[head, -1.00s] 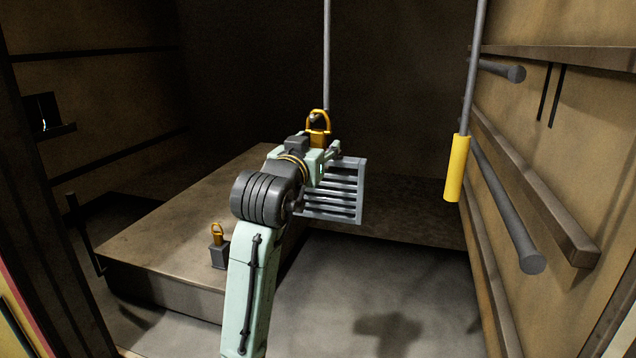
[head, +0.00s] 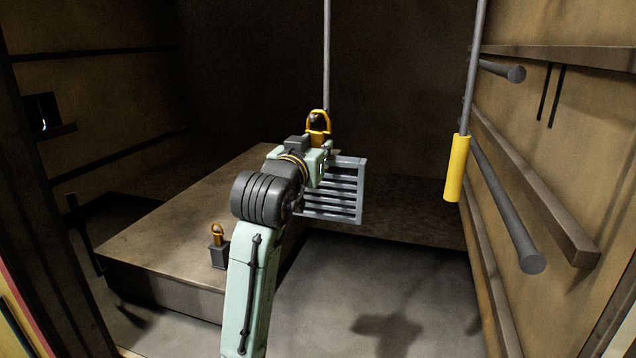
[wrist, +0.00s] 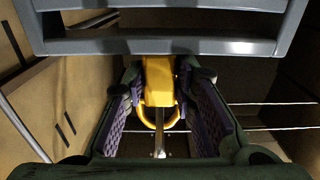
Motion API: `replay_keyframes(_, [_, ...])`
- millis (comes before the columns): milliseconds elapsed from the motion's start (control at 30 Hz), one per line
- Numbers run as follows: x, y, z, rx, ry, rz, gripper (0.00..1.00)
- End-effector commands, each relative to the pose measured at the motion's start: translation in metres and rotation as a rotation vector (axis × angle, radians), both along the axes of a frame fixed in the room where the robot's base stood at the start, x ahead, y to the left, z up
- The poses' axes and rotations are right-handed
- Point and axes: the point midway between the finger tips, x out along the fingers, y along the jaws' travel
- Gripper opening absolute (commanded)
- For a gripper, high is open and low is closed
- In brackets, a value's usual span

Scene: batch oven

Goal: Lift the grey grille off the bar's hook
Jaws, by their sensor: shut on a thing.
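The grey grille (head: 345,188) hangs upright below a yellow handle with a loop (head: 318,122) at its top. The loop is around the dark hook end at the foot of the thin grey bar (head: 326,55). My gripper (head: 322,158) is at the yellow handle, just above the grille, and my wrist hides part of the grille's left side. In the wrist view my gripper (wrist: 161,85) has its purple-padded fingers on both sides of the yellow handle (wrist: 158,75) and is shut on it. The grille (wrist: 160,45) crosses the top of that view.
A second thin bar with a yellow sleeve (head: 457,168) hangs to the right. Rails and round grey rods (head: 505,205) line the right wall. A low brown platform (head: 165,235) lies at left, with a small grey block with a yellow loop (head: 218,250) on it.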

Motion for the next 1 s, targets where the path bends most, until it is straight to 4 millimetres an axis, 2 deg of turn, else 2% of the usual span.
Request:
replay_keyframes(467, [0.0,0.0,0.003,0.0,-0.003,0.0,0.0])
replay_keyframes(1000, [0.0,0.0,0.017,0.0,-0.004,0.0,0.0])
